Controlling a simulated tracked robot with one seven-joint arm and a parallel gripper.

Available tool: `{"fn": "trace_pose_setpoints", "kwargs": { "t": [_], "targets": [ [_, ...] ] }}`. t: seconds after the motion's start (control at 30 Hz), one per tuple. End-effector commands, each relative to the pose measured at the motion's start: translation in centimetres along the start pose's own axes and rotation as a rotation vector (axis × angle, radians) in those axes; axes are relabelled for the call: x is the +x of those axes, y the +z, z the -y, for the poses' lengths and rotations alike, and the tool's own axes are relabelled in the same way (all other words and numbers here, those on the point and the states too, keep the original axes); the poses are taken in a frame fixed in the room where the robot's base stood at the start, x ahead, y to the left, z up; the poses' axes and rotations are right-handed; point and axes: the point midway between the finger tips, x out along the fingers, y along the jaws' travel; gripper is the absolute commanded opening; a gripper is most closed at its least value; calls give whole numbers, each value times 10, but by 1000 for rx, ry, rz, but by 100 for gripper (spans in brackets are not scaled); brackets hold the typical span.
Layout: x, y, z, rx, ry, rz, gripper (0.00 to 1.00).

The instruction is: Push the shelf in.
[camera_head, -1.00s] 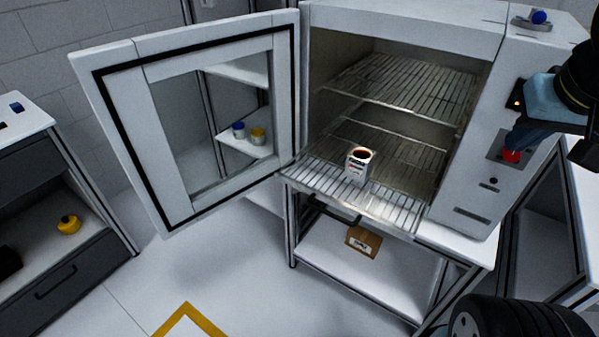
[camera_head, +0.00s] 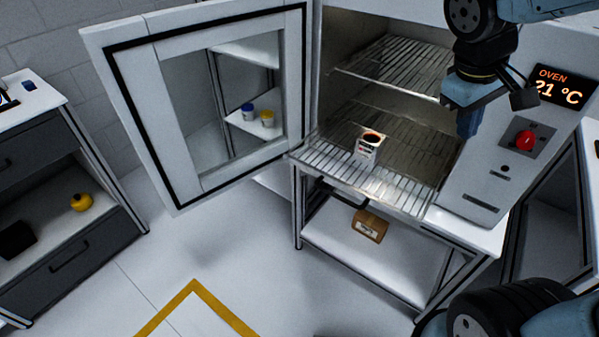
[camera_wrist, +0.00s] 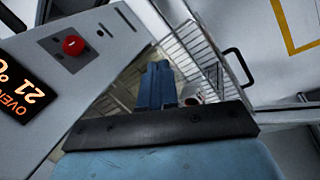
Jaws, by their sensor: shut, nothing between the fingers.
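The lower wire shelf (camera_head: 400,191) sticks out past the front of the open oven (camera_head: 478,190). A small white container with a dark round top (camera_head: 368,150) stands upright on it. My gripper (camera_head: 466,132) is shut and empty, pointing down in front of the oven's right side, above and to the right of the container. In the wrist view, the shut fingers (camera_wrist: 156,72) show in front of the shelf wires (camera_wrist: 182,42), with the container (camera_wrist: 190,97) partly hidden beside them. I cannot tell whether the fingers touch the shelf; they appear apart.
The oven door (camera_head: 170,110) stands wide open to the left. An upper wire shelf (camera_head: 395,65) sits inside the oven. A control panel with a red knob (camera_head: 525,140) is right of the opening. Floor in front is clear.

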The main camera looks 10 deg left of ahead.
Motion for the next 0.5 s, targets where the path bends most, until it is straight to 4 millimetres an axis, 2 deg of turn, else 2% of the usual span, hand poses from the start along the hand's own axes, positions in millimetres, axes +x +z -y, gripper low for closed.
{"fn": "trace_pose_setpoints", "kwargs": {
  "t": [0.03,0.27,0.5],
  "targets": [
    [6,-12,7,-76,19,34,0],
    [26,-58,39,-404,144,162,0],
    [47,-108,89,-746,305,271,0]
  ]
}}
